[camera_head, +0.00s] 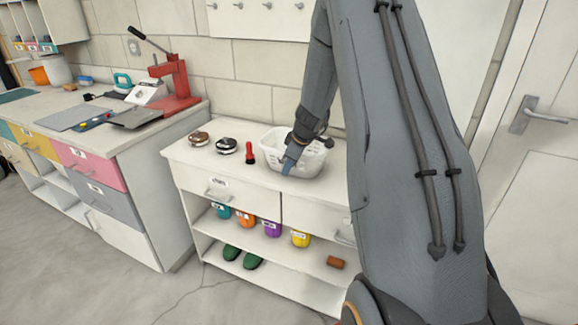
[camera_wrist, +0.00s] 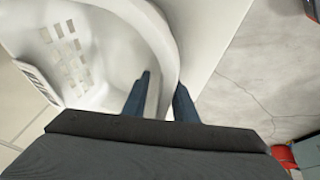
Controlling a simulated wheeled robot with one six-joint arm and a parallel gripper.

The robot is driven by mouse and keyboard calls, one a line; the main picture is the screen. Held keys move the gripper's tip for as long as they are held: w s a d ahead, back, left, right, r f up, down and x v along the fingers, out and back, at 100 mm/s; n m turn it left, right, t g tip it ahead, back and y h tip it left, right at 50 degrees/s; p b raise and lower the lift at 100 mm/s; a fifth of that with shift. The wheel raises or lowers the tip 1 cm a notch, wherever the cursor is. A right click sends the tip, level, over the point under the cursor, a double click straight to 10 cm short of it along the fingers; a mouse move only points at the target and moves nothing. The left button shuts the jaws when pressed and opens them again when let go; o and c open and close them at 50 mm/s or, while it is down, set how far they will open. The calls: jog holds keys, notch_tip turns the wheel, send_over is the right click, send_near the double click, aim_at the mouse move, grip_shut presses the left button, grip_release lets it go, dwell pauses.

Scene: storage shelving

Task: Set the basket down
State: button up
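A white basket (camera_head: 312,162) with slotted sides is at the right part of the white cabinet's top (camera_head: 240,168). I cannot see a gap beneath it. My gripper (camera_head: 290,164) points down at the basket's near left side. In the wrist view, the basket (camera_wrist: 95,50) fills the upper left, and its rim runs between the two dark fingers of my gripper (camera_wrist: 162,92). One finger is inside the basket and the other outside. Whether both press on the wall is not clear. The basket looks empty in the part that shows.
On the cabinet top, left of the basket, are a red tool (camera_head: 249,153), a black round item (camera_head: 226,146) and a brown one (camera_head: 199,139). Coloured containers (camera_head: 246,219) sit on the shelf below. A workbench with a red press (camera_head: 177,85) stands at left.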

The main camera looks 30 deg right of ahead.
jog(key=a+b+v, duration=0.1)
jog(key=b+v, duration=0.1)
jog(key=v, duration=1)
jog(key=s+a+f+m+g, duration=0.2)
jog(key=s+a+m, duration=0.2)
jog(key=s+a, duration=0.6)
jog(key=s+a+f+m+g, duration=0.2)
jog(key=s+a+m, duration=0.2)
jog(key=s+a, duration=0.6)
jog(key=s, duration=0.7)
jog(key=shift+s+g+h, duration=0.3)
jog(key=shift+g+h, duration=0.1)
